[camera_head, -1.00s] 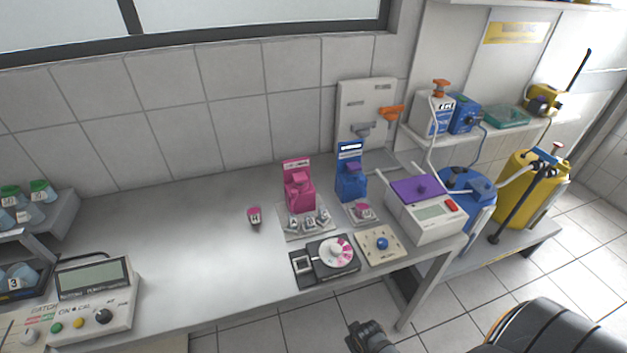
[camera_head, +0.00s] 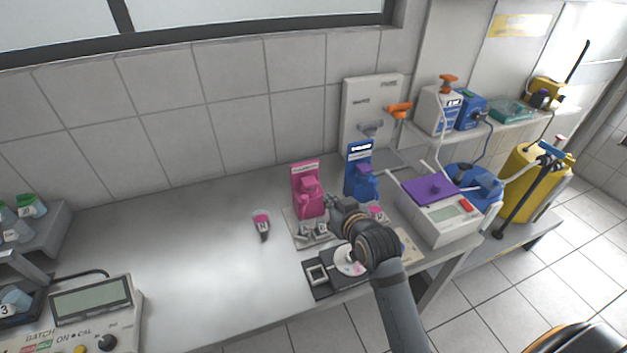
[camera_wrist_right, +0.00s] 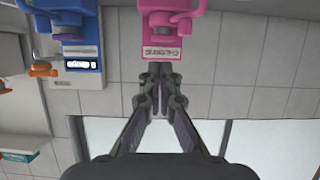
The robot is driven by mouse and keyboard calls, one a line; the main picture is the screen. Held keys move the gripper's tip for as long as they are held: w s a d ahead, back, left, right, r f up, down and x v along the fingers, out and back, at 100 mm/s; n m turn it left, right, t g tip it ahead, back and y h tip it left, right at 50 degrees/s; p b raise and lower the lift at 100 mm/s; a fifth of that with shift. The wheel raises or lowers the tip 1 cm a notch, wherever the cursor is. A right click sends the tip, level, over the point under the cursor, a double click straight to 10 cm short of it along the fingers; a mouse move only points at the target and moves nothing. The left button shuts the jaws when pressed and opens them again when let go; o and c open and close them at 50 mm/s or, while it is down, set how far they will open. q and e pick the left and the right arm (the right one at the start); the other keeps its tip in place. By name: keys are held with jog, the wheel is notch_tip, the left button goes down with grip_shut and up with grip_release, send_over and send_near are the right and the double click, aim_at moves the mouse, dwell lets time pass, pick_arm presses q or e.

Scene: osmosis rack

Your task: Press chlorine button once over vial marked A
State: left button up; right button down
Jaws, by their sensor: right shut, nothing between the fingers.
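The pink dispenser (camera_head: 308,192) stands on the bench against the wall side; its label reads like "chlorine", upside down in the wrist view (camera_wrist_right: 162,38). Small vials (camera_head: 312,231) stand on the tray at its foot; their letters are too small to read surely, and my arm partly hides the tray. My right gripper (camera_head: 337,203) is shut and empty, just right of the pink dispenser and in front of the blue one. In the wrist view its closed fingers (camera_wrist_right: 160,78) point toward the pink dispenser. My left gripper is not in view.
A blue dispenser (camera_head: 361,172) stands close on the right. A dial device (camera_head: 317,274) lies in front, partly under my arm. A lone pink-capped vial (camera_head: 262,225) is on the left. A white unit with a purple lid (camera_head: 438,215) stands right.

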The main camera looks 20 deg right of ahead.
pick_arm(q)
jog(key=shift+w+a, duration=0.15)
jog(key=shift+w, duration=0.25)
pick_arm(e)
jog(key=shift+t, duration=0.8)
jog(key=w+r, duration=0.1)
jog(key=r, duration=0.1)
jog(key=w+r, duration=0.1)
jog(key=shift+w+a+r, duration=0.1)
jog(key=shift+a+r, duration=0.1)
jog(key=shift+r, duration=0.15)
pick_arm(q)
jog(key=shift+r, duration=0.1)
pick_arm(e)
jog(key=p, duration=0.3)
send_over(312, 184)
notch_tip(312, 184, down, 2)
jog(key=shift+f, duration=0.15)
jog(key=f, duration=0.3)
jog(key=shift+s, duration=0.2)
jog(key=shift+s+f, duration=0.15)
jog(key=shift+f, duration=0.45)
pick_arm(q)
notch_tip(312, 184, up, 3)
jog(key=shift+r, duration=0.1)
